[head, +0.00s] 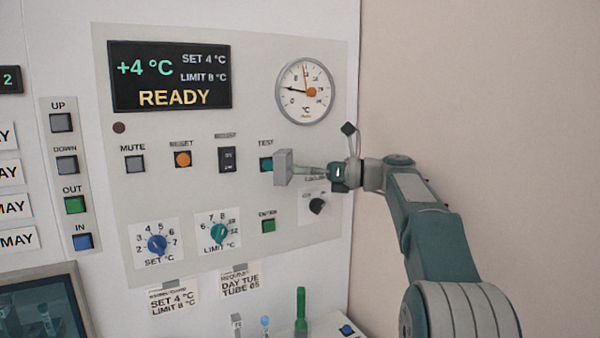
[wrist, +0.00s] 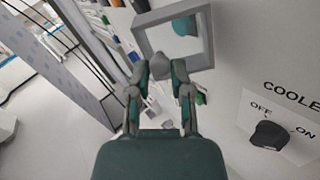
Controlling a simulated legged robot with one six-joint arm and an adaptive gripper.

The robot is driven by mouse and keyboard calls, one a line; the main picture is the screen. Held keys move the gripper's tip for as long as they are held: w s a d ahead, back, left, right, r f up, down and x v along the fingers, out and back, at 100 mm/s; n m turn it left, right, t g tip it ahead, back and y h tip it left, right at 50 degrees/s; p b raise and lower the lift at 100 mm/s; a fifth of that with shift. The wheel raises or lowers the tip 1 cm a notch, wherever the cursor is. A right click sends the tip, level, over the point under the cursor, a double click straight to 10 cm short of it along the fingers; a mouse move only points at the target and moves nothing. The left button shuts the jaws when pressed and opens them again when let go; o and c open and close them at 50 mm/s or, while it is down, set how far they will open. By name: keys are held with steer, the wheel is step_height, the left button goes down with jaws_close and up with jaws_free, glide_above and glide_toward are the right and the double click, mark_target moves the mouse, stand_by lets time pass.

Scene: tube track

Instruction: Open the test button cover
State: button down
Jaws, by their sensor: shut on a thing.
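The TEST button (head: 265,164) is teal and sits on the panel under its label. Its grey-framed cover (head: 284,167) stands out from the panel just right of the button in the head view. In the wrist view the cover (wrist: 207,52) is a square grey frame, with the teal button (wrist: 185,25) showing through its window. My gripper (head: 301,170) reaches in from the right. In the wrist view its fingers (wrist: 161,74) are closed on a small grey tab (wrist: 160,65) at the frame's edge. The cover's hinge and exact angle cannot be made out.
A cooler knob (head: 317,205) sits below my gripper, and a gauge (head: 305,92) above. The RESET button (head: 182,159), a black rocker switch (head: 227,159) and a green button (head: 268,226) are nearby. The wall to the right is bare.

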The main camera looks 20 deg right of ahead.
steer(key=shift+w+d+g, duration=0.15)
steer(key=shift+d+g, duration=0.1)
steer(key=shift+g, duration=0.05)
steer(key=c, duration=0.5)
jaws_free()
steer(key=shift+c, duration=0.2)
steer(key=shift+a, duration=0.1)
